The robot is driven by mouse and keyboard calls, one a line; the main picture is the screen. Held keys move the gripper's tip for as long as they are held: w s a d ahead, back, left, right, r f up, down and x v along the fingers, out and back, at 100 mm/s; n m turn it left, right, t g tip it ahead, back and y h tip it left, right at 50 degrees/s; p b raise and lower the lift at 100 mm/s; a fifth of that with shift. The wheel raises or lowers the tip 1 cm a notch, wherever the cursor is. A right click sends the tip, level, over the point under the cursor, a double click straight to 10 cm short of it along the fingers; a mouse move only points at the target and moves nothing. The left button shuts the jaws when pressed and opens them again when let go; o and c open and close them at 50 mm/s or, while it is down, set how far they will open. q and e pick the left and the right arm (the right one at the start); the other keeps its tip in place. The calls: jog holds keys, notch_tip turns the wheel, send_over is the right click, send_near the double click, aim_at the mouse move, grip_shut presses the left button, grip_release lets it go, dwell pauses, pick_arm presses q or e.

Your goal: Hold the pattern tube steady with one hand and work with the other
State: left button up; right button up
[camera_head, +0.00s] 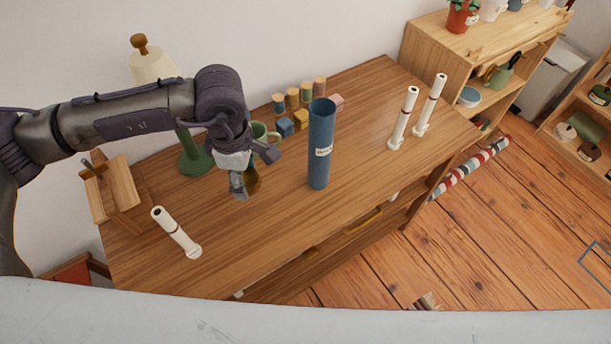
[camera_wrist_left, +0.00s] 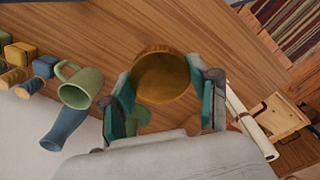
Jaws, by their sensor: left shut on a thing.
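The blue pattern tube (camera_head: 320,155) stands upright on the wooden dresser top, open end up, with a pale label on its side. My left gripper (camera_head: 246,184) is to the left of the tube, apart from it. It is shut on a round golden-brown object (camera_head: 254,178), which shows between the teal finger pads in the left wrist view (camera_wrist_left: 165,77). Its lower part is hidden. My right gripper is in neither view.
A white tube (camera_head: 175,232) is at the front left, and two more (camera_head: 404,118) (camera_head: 430,105) stand at the right. A green mug (camera_wrist_left: 77,84), small coloured blocks (camera_head: 285,126) and a green-based lamp (camera_head: 193,155) are behind. The dresser's (camera_head: 270,230) front middle is clear.

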pick_arm(q)
jog(key=w+d+f+n+p, duration=0.1)
jog(key=w+d+f+n, duration=0.15)
jog(key=n, duration=0.75)
jog(key=n+p, duration=0.2)
jog(key=n, duration=1.4)
send_near(291, 206)
notch_tip(291, 206, down, 7)
jog(key=shift+w+r+p, duration=0.1)
jog(key=shift+r+p, duration=0.05)
jog(key=shift+p, duration=0.4)
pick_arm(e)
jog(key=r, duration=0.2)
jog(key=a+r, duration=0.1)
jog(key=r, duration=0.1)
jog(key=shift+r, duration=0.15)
pick_arm(q)
jog(key=shift+f, duration=0.25)
jog(key=shift+f, duration=0.15)
jog(key=o, duration=1.3)
jog(key=shift+r, duration=0.2)
